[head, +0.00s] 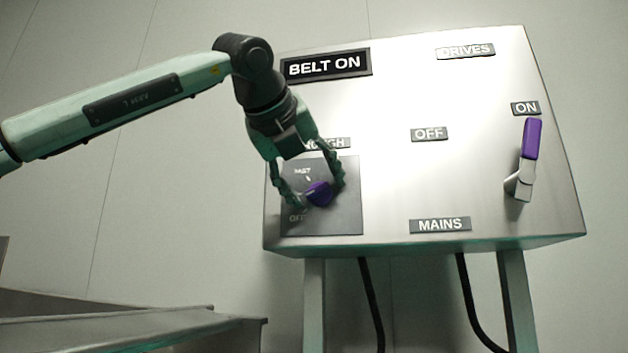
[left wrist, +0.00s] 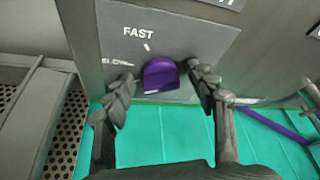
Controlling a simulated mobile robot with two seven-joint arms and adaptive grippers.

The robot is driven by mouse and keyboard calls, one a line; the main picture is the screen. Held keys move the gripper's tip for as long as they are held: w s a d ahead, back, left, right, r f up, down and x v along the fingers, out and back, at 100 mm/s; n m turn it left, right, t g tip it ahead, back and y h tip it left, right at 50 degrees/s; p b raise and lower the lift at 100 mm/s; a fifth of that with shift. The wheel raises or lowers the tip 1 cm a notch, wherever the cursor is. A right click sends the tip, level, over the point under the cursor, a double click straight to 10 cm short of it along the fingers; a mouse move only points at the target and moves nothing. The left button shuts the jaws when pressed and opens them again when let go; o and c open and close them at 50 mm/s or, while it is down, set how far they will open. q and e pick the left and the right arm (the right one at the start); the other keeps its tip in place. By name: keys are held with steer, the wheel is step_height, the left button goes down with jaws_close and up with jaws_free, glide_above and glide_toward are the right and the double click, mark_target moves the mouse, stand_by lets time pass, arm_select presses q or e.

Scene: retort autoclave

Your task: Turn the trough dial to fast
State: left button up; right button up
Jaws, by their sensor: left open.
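The trough dial is a purple knob (head: 319,193) on a dark square plate (head: 345,215) at the lower left of the steel panel. In the left wrist view the knob (left wrist: 160,76) shows under the word FAST, with a partly covered SLOW label to its left. A short white mark lies between FAST and the knob. I cannot tell which label the knob points to. My left gripper (head: 310,188) is open, one finger on each side of the knob; in the left wrist view the fingertips (left wrist: 160,79) look close to it, contact unclear. My right gripper is not in view.
The steel panel (head: 400,90) has a BELT ON sign (head: 326,65) and a purple-handled mains lever (head: 531,140) at its right, handle up by ON. A metal trough (head: 120,330) lies at the lower left. Black cables hang below the panel.

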arm_select(q)
steer(key=c, duration=1.2)
steer(key=shift+o, duration=0.2)
